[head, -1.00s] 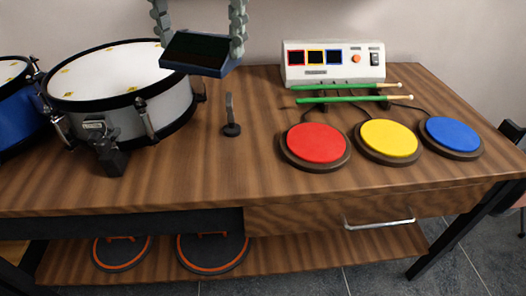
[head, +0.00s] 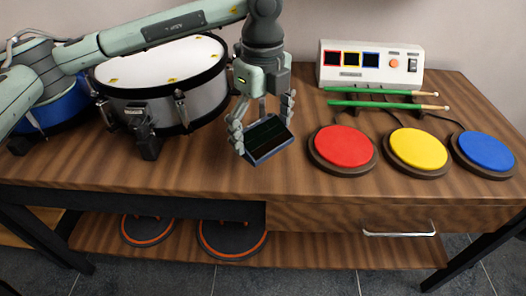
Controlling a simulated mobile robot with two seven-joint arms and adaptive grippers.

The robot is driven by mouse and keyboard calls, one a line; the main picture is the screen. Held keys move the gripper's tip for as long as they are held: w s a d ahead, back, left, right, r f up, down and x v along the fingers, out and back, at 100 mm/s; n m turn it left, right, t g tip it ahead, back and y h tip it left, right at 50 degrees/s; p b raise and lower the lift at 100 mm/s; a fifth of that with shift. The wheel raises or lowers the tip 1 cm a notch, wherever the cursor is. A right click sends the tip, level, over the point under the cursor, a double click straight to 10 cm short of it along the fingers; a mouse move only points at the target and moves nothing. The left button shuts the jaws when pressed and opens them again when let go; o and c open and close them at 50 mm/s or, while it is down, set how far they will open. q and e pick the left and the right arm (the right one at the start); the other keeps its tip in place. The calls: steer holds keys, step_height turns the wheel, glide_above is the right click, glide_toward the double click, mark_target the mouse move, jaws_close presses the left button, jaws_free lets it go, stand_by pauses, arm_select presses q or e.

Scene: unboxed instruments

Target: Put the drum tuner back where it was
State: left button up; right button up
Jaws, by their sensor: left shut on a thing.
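The drum tuner (head: 268,138) is a small flat device with a dark face and a blue-grey edge, tilted toward me. My left gripper (head: 263,126) comes down from above and is shut on it, one finger at each side. The tuner shows just right of the white snare drum, over the table's middle. The small black upright stand seen earlier on that part of the table is hidden behind the tuner and gripper. I cannot tell whether the tuner touches it. My right gripper is out of view.
The white drum (head: 165,100) and a blue drum (head: 62,115) stand at left, partly behind my left arm. A drum module (head: 371,65), green sticks (head: 380,104), and red (head: 343,147), yellow (head: 417,149) and blue (head: 486,151) pads fill the right. The wooden tabletop (head: 215,172) is clear in front.

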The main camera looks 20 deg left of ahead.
mark_target(263, 152)
arm_select(q)
step_height(263, 152, down, 6)
steer(key=shift+r, duration=0.2)
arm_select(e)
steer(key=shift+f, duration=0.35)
arm_select(q)
steer(key=shift+f, duration=0.1)
